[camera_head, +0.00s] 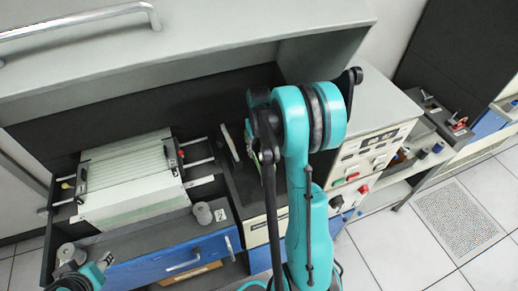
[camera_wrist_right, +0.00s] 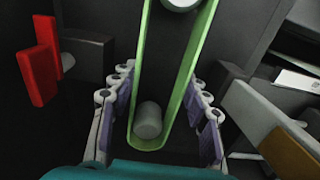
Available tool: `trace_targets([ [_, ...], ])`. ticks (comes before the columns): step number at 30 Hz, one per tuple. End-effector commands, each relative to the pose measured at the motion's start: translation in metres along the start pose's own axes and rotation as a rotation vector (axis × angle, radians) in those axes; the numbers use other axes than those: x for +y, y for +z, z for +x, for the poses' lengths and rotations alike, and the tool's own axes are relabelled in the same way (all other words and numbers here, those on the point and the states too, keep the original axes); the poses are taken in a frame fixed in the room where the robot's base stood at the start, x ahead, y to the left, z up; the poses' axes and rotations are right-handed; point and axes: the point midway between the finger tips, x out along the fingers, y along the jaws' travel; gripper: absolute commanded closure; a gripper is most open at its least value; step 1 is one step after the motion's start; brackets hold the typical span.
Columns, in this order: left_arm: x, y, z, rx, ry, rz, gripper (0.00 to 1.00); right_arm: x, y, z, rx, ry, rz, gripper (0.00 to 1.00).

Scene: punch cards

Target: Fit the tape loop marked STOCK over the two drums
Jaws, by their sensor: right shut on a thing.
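A light green tape loop (camera_wrist_right: 185,105) runs lengthwise through the right wrist view. A grey drum (camera_wrist_right: 149,120) lies inside its lower end and a second pale drum (camera_wrist_right: 181,3) shows inside its upper end at the picture's top edge. No STOCK marking is legible. My right gripper (camera_wrist_right: 163,105) has its purple finger pads on either side of the loop and is shut on it near the lower drum. In the head view my teal right arm hides this gripper and most of the loop. My left gripper (camera_head: 82,274) is at the lower left, partly cut off; its jaws are unclear.
A red part (camera_wrist_right: 40,62) stands left of the loop. A tray of pale cards (camera_head: 132,175) and grey cylinders (camera_head: 203,213) are on the left of the console. A control panel (camera_head: 372,155) with buttons stands right of my arm. A grey cover (camera_head: 190,40) overhangs the back.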

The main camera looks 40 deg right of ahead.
Motion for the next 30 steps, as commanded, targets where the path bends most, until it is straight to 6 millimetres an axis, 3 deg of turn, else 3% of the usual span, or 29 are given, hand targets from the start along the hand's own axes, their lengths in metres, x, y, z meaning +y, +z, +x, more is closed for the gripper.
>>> trace_targets([
  [30,0.0,0.007,0.01,0.0,0.0,0.0,0.58,0.0,0.0,0.012,0.0,0.0,0.0,0.73],
])
